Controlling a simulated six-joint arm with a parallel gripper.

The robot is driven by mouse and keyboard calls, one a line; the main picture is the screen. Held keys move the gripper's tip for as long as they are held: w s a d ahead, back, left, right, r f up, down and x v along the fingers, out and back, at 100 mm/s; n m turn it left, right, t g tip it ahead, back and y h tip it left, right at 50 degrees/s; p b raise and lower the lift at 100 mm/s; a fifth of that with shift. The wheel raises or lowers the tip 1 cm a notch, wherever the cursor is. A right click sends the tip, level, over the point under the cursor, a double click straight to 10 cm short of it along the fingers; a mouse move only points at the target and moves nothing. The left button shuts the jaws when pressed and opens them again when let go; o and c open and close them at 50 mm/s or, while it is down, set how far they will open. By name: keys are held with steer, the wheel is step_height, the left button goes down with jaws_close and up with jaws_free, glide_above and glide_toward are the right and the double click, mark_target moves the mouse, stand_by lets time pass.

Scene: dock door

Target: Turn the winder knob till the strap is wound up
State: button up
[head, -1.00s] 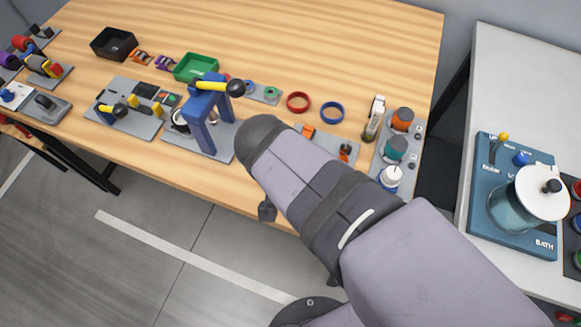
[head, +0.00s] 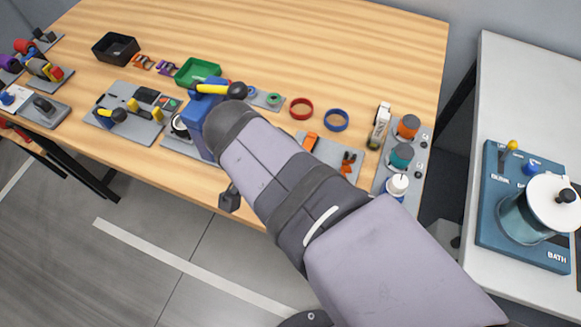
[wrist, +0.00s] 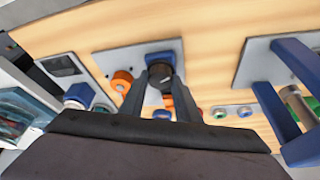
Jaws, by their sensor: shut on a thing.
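The winder knob (wrist: 161,71) is dark and round, at the top centre of the wrist view. It sits between the fingertips of my gripper (wrist: 160,76), which is shut on it. A blue part (wrist: 159,58) shows just behind the knob. The grey winder plate (wrist: 132,60) lies under it. Orange pieces (wrist: 121,79) show beside the fingers; I cannot tell which are the strap. In the head view my arm hides the knob and the gripper; a grey plate (head: 327,152) with orange parts (head: 310,142) shows past the arm.
A blue frame with a yellow-handled lever (head: 212,90) stands close to my arm on the left. A plate of coloured bottles or knobs (head: 401,155) is to the right. Red (head: 301,108) and blue (head: 336,120) rings lie behind. A green tray (head: 197,72) is further back.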

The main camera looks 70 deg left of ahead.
steer(key=o, duration=1)
steer(key=shift+o, duration=0.2)
steer(key=v, duration=0.7)
steer(key=shift+r, duration=0.2)
